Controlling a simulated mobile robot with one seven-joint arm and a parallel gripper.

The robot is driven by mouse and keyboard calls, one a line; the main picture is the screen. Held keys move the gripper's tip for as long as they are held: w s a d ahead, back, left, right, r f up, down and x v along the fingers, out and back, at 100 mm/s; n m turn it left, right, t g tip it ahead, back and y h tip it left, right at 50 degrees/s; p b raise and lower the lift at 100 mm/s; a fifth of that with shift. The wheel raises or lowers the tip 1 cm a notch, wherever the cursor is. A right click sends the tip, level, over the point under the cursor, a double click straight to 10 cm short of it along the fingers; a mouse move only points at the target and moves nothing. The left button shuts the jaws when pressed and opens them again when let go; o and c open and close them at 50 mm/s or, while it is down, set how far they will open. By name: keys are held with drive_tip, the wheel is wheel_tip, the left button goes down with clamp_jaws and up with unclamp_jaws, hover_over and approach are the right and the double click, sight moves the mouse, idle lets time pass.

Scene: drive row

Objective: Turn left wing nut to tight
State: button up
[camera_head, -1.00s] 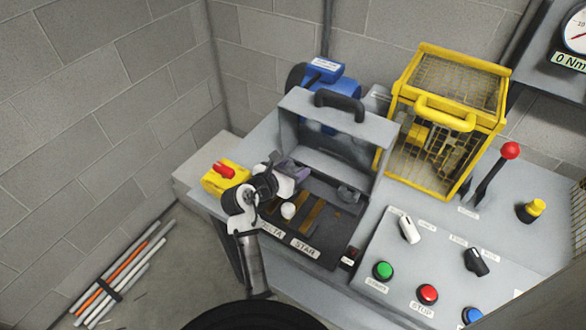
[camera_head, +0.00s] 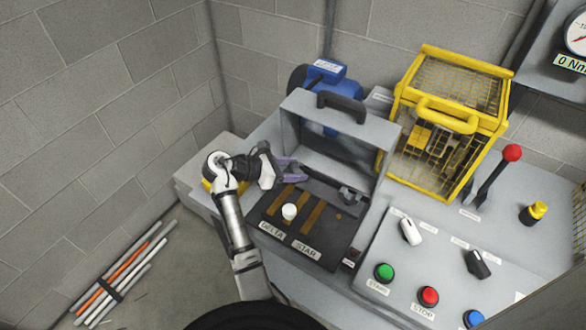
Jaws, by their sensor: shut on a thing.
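My gripper (camera_head: 297,172), with purple fingers, is at the back left of the dark terminal panel (camera_head: 281,238) in the open grey box. It is shut at the left wing nut's place; the fingers hide that wing nut, so its angle cannot be seen. The right wing nut (camera_head: 348,195), dark grey, stands at the back right of the same panel, apart from my gripper. A white round knob (camera_head: 289,211) and brass-coloured bars (camera_head: 314,217) lie on the panel in front of my gripper, above the DELTA and STAR labels.
The box's raised grey lid (camera_head: 296,130) with a black handle stands behind. A yellow mesh cage (camera_head: 443,165) is to the right. My arm mostly covers a yellow box.

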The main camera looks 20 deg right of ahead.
idle(0.4)
drive_tip(key=o, duration=0.7)
